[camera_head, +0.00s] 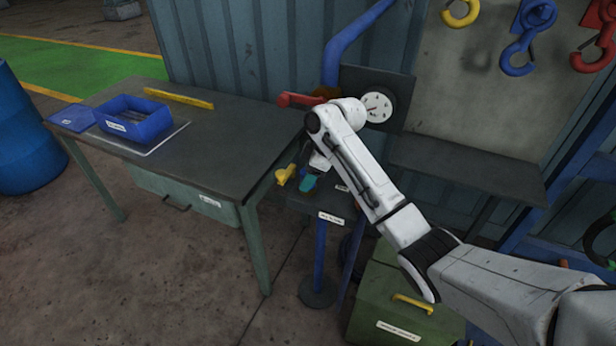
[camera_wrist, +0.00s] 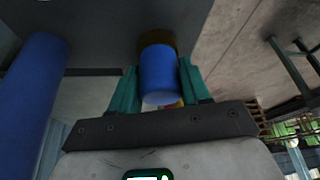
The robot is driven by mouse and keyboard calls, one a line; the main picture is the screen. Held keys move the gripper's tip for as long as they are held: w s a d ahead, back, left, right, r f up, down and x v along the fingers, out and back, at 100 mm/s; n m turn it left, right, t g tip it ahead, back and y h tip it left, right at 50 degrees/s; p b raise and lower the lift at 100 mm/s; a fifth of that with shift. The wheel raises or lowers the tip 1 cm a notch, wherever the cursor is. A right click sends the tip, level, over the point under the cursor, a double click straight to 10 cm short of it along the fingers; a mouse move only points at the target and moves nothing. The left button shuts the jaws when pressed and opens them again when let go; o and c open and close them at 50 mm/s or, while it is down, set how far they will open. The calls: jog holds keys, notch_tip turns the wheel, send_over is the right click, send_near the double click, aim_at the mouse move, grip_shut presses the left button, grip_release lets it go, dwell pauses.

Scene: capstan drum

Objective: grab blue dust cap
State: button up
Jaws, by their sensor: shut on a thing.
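The blue dust cap (camera_wrist: 158,75) is a smooth blue cylinder between the two teal fingers of my gripper (camera_wrist: 159,88) in the wrist view. The fingers stand on either side of it, shut on it. A dark brownish ring shows at the cap's far end, against a dark grey surface; I cannot tell whether the cap is attached there. In the head view my gripper (camera_head: 308,183) is low over the small stand, right of the workbench. There the cap is not clearly visible.
The workbench (camera_head: 225,125) at left holds a blue bin (camera_head: 133,120) and a yellow bar (camera_head: 178,97). A yellow handle (camera_head: 286,175) is close left of my gripper. A red lever (camera_head: 300,99) and white round gauge (camera_head: 377,106) are behind my arm. A green chest (camera_head: 405,300) stands below.

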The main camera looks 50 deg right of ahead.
jog(key=shift+c, duration=0.7)
jog(key=shift+r, duration=0.15)
jog(key=shift+r+b, duration=0.35)
jog(key=shift+r, duration=0.3)
jog(key=s+a+r+p, duration=0.2)
jog(key=s+r+p, duration=0.4)
jog(key=s+r, duration=0.5)
jog(key=s, duration=0.2)
jog(key=shift+s+a+r, duration=0.2)
jog(key=shift+s, duration=0.2)
